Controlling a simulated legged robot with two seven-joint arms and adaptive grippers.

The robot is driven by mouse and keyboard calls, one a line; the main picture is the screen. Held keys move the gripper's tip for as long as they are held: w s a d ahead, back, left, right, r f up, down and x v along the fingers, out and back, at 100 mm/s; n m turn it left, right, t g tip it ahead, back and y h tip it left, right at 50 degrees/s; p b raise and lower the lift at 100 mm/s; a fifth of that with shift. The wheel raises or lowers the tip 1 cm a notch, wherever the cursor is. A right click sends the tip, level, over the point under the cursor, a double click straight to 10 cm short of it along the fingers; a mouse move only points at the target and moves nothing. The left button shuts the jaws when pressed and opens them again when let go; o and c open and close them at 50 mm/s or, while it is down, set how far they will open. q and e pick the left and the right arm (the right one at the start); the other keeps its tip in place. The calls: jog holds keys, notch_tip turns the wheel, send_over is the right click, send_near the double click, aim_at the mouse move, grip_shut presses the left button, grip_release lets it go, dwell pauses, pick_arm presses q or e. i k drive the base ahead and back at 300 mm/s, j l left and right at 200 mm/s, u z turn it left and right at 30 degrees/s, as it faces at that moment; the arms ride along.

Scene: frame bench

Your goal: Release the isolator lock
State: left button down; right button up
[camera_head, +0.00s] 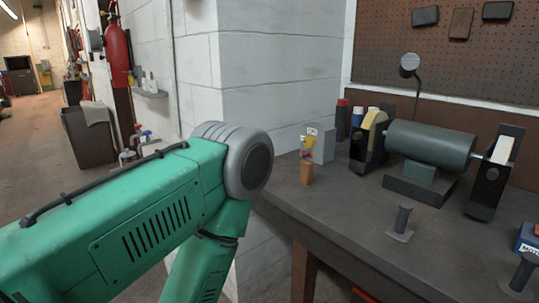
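A small grey box (323,146), which looks like the isolator, stands at the back left of the bench by the white wall. A yellow and red part (308,147) is on its left side, with a small white label above. An orange-brown block (306,172) sits just below and may be the lock; whether it is attached to the box is too small to tell. My green left arm crosses the lower left of the view, its grey joint left of the box. Neither of my grippers is in view.
A green motor (430,145) with wheel guards at both ends stands on the dark bench (350,209). A post on a small plate (400,224) stands in front. A lamp (410,65) rises behind. The bench's front left area is clear. A white block wall (280,60) is at left.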

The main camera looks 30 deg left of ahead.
aim_at(305, 154)
jog(key=u, duration=0.75)
jog(key=i+j, duration=0.15)
jog(key=j, duration=0.25)
jog(key=i+j+u, duration=0.1)
jog(key=j, duration=0.35)
jog(key=i+j, duration=0.45)
jog(key=j, duration=0.35)
jog(key=i+j+u, duration=0.1)
jog(key=j, duration=0.3)
jog(key=i+j, duration=0.3)
jog(key=j+u, duration=0.05)
jog(key=j, duration=0.05)
